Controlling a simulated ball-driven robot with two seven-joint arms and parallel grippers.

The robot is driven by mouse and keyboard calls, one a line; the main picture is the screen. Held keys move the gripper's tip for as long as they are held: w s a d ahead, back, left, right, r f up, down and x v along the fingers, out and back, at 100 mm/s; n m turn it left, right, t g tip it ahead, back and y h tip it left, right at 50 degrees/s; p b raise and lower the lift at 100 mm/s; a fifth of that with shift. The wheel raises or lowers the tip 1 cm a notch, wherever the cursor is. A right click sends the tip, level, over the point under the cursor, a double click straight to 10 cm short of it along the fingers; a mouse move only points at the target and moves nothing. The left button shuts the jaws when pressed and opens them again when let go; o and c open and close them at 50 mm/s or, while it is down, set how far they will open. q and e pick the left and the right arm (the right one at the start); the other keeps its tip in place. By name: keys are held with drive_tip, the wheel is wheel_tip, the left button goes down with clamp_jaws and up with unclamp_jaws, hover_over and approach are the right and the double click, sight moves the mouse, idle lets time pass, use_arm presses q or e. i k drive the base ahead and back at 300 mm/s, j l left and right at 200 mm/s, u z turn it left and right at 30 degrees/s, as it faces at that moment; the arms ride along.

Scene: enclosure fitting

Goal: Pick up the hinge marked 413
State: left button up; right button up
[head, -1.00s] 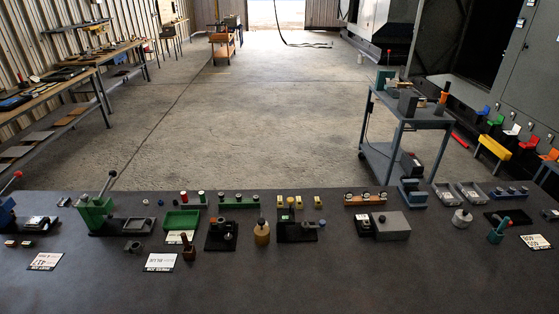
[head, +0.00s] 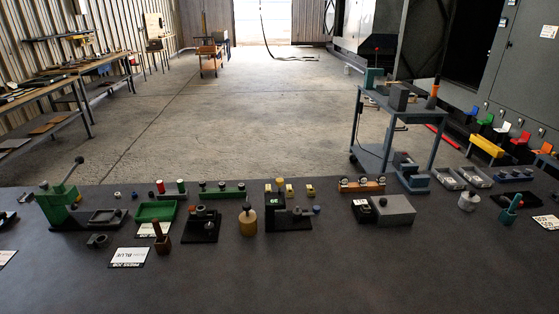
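I cannot make out a hinge marked 413; any markings on the small parts are too small to read. Many small parts and fixtures stand along the far part of the dark worktable (head: 330,270). A black fixture (head: 288,222) with small yellow parts stands near the middle. A grey block (head: 394,209) stands right of it beside a small black part with a white label (head: 362,204). Neither of my grippers is in view.
A green lever press (head: 55,206) stands at the left, near a green tray (head: 156,211). A tan bottle (head: 247,221) stands near the middle. A blue-grey cart (head: 390,106) stands beyond the table. The table's near part is clear.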

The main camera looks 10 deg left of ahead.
sight(201, 211)
drive_tip(key=k+j+z, duration=0.25)
drive_tip(key=z, duration=0.2)
drive_tip(key=k+j+z, duration=0.15)
drive_tip(key=k+z, duration=0.3)
drive_tip(key=i, duration=0.1)
